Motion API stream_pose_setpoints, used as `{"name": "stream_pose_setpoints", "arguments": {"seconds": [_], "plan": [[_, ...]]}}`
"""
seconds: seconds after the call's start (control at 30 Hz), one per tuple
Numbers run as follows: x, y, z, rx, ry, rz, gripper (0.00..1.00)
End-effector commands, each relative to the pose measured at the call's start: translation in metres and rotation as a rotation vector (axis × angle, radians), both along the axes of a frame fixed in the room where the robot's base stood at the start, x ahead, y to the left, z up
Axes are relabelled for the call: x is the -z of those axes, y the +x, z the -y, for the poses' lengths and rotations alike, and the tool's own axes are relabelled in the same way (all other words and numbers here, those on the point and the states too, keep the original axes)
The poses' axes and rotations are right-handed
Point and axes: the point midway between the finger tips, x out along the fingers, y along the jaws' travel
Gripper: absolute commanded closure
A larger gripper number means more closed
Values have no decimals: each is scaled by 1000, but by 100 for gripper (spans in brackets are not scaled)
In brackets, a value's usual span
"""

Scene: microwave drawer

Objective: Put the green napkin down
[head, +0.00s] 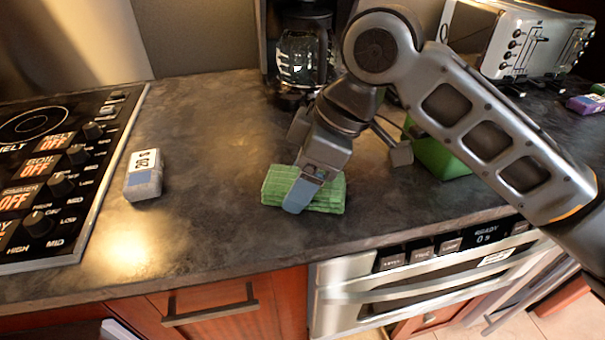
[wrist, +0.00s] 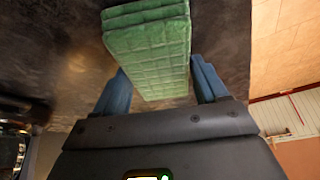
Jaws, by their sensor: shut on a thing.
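The green napkin (head: 331,194), a folded stack with a quilted pattern, is at the countertop near its front edge in the head view. It also shows between the fingers in the wrist view (wrist: 150,45). My gripper (head: 300,197) points down over the napkin and is shut on it, with a blue fingertip in front of its near side. In the wrist view, my gripper's two blue fingers (wrist: 160,85) flank the napkin. The napkin appears at or very near the counter surface; I cannot tell whether it touches.
The dark countertop (head: 215,180) is clear left of the napkin up to a small grey-white block (head: 144,175) beside the stove (head: 60,165). A coffee maker (head: 303,55) stands behind. A green container (head: 440,157) and a toaster (head: 520,40) are right. The microwave drawer (head: 420,285) is below the counter.

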Motion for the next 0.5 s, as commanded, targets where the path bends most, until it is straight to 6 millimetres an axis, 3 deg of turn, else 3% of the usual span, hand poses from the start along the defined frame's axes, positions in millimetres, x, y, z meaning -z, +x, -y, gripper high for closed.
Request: {"name": "stream_pose_setpoints", "arguments": {"seconds": [0.23, 0.27, 0.5], "plan": [[3, 0, 0, 0, 0, -1, 52], [3, 0, 0, 0, 0, 0, 25], [2, 0, 0, 0, 0, 0, 2]]}}
